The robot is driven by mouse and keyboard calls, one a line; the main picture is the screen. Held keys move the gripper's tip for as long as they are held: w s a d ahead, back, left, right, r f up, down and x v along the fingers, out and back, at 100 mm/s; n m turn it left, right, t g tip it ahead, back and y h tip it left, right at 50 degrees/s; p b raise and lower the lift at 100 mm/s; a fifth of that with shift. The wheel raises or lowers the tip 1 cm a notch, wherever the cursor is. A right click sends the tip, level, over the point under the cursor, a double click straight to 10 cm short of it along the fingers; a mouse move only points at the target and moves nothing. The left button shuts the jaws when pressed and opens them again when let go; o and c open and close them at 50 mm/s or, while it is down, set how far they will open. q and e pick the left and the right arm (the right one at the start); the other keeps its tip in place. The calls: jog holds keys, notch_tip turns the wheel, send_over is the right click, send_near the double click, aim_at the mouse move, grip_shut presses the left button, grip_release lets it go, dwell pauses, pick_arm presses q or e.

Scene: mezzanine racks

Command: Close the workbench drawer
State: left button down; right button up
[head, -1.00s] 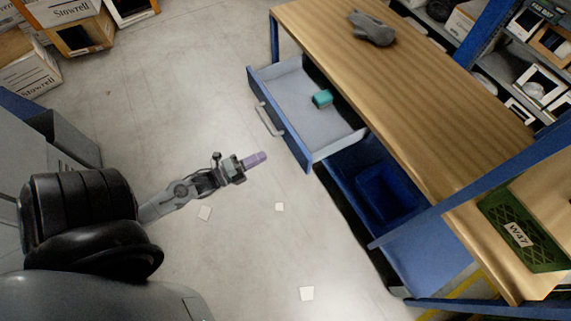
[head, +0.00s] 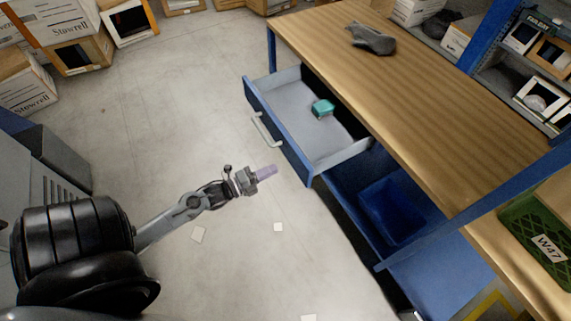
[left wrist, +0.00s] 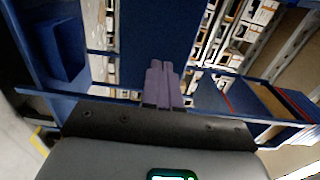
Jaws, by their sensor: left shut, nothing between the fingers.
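The workbench drawer (head: 284,136) is pulled open, with a blue front, a pale handle (head: 266,130) and a grey inside. A small teal object (head: 322,108) lies in it. The drawer hangs under the wooden top of the workbench (head: 400,85). My left gripper (head: 266,172) is in front of the drawer, below and apart from the handle in the head view. Its purple fingers are together and empty. They also show in the left wrist view (left wrist: 163,85), with blue panels beyond them. My right gripper is not in view.
A grey object (head: 372,40) lies on the bench top. A blue bin (head: 392,208) stands below the drawer. A green crate marked W47 (head: 540,235) is at the right. Stowrell boxes (head: 75,50) stand at upper left. The floor before the drawer is mostly clear, with small pale squares.

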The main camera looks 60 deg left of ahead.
aim_at(294, 160)
pick_arm(q)
jog(key=w, duration=0.6)
jog(key=shift+d+b, duration=0.35)
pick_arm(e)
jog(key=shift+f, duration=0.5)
pick_arm(q)
jog(key=shift+w, duration=0.1)
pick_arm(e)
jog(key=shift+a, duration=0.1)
